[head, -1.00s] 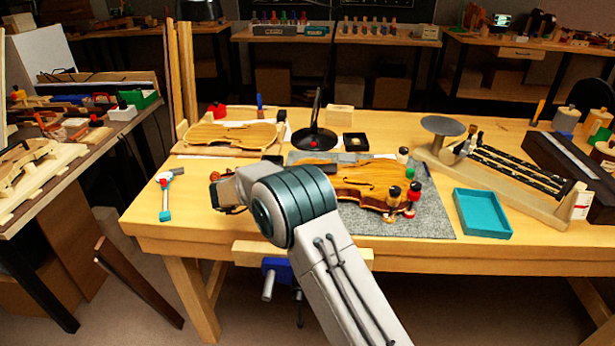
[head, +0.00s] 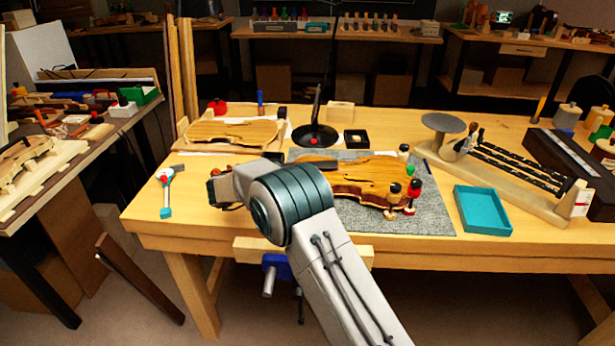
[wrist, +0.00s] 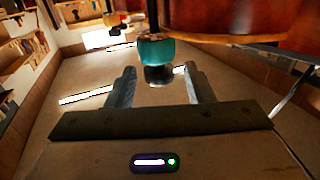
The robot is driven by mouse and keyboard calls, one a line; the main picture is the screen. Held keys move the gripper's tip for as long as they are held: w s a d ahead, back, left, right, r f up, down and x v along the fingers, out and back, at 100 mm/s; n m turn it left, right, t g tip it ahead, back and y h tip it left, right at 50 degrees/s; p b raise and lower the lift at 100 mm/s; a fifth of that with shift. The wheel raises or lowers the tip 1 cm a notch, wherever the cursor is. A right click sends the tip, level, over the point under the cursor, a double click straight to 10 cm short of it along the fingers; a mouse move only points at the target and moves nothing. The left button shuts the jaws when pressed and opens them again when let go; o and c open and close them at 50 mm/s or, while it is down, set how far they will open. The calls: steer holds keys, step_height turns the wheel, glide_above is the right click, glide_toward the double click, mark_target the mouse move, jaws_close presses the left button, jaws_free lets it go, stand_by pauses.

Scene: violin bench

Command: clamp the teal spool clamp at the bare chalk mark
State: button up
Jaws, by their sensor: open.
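In the wrist view a teal spool clamp (wrist: 156,50) stands at the edge of the red-brown violin body (wrist: 225,20), with a dark lower end pointing toward my gripper. My gripper (wrist: 160,85) is open, its two fingers apart on either side of that lower end; I cannot tell whether they touch it. My arm hides the violin's left part. I cannot make out the chalk mark.
A teal tray (head: 483,211) lies right of the mat. A wooden jig (head: 520,185) with dark strips stands behind it. A hammer-like tool (head: 166,190) lies at the bench's left. A black lamp base (head: 314,136) and a violin plate (head: 231,132) stand behind my arm.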

steer(key=v, duration=1.3)
